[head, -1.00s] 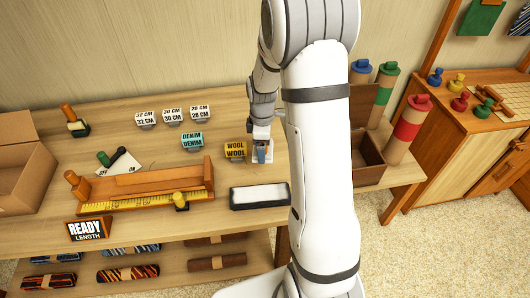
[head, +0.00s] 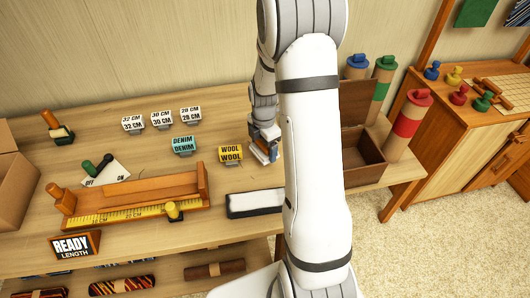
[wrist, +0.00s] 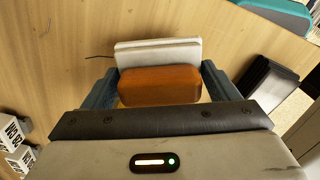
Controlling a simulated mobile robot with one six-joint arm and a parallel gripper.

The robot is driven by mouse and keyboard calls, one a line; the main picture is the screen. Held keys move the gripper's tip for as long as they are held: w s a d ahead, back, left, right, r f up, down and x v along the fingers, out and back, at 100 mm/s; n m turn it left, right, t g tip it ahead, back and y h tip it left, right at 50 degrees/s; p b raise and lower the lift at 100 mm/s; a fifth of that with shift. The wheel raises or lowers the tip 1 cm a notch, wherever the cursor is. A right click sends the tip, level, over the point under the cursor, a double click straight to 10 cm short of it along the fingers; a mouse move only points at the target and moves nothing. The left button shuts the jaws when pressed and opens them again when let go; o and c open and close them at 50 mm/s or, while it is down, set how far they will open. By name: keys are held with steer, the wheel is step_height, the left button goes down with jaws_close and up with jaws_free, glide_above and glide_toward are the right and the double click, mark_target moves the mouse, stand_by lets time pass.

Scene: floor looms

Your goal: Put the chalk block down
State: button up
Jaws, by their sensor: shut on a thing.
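The chalk block (wrist: 160,86) shows in the wrist view as an orange-brown wooden part between the two fingers, with a white slab along its far side. My gripper (wrist: 160,88) is shut on it, one finger at each end. In the head view my gripper (head: 264,147) is just right of the yellow WOOL sign (head: 231,154), with the block (head: 266,154) partly hidden by the fingers. I cannot tell whether the block touches the table.
A dark tray with a white top (head: 255,203) lies in front of my gripper. The wooden measuring rail (head: 135,212) is left of it, and an open brown box (head: 361,160) is right, behind my arm. Signs stand to the left. Some bare tabletop (head: 225,180) shows.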

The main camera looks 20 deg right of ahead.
mark_target(264, 153)
steer(key=shift+f, duration=1.7)
steer(key=shift+f, duration=0.2)
steer(key=o, duration=1)
steer(key=shift+c, duration=0.2)
steer(key=shift+r, duration=0.15)
